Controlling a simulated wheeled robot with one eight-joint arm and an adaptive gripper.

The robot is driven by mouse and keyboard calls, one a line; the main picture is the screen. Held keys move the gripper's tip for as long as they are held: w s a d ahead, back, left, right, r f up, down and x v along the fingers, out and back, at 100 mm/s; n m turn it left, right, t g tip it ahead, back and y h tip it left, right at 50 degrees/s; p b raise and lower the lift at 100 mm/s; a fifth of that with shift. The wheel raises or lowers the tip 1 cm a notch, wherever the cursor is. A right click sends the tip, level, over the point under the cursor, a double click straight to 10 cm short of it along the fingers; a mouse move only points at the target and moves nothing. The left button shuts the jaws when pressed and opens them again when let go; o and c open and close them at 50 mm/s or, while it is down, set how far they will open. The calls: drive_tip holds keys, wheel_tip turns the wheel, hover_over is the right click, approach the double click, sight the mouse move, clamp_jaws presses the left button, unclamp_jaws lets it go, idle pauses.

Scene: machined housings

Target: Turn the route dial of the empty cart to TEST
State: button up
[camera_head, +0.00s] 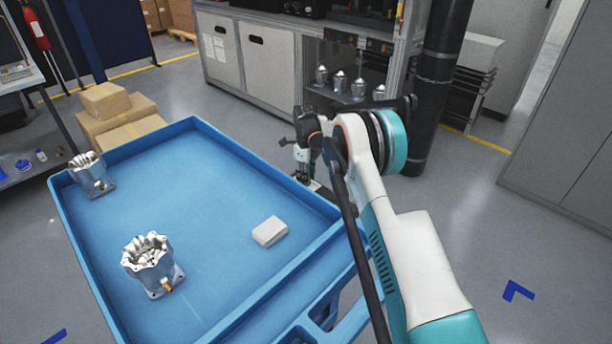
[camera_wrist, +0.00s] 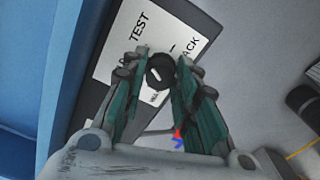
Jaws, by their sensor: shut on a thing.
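The route dial (camera_wrist: 160,72) is a small dark round knob with a short white mark. It sits on a white label plate (camera_wrist: 118,50) with a dark edge. TEST is printed up and left of the dial, a word ending in ACK is to its right, and other lettering is partly hidden. My gripper (camera_wrist: 163,60) has its two green fingers on either side of the dial, shut on it. Which label the white mark points at is unclear. In the head view my gripper (camera_head: 303,168) reaches down at the right side of the blue cart (camera_head: 225,137); the dial is hidden there.
The cart carries a metal housing (camera_head: 150,262) near the front, another housing (camera_head: 90,172) at the far left corner and a pale block (camera_head: 270,231). A dark column (camera_head: 435,85) and a bench with several metal parts stand behind my arm.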

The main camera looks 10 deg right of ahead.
idle(0.4)
drive_tip(key=o, duration=1.1)
drive_tip(key=shift+r, duration=0.1)
wheel_tip(320, 180, up, 12)
drive_tip(key=shift+f, duration=0.1)
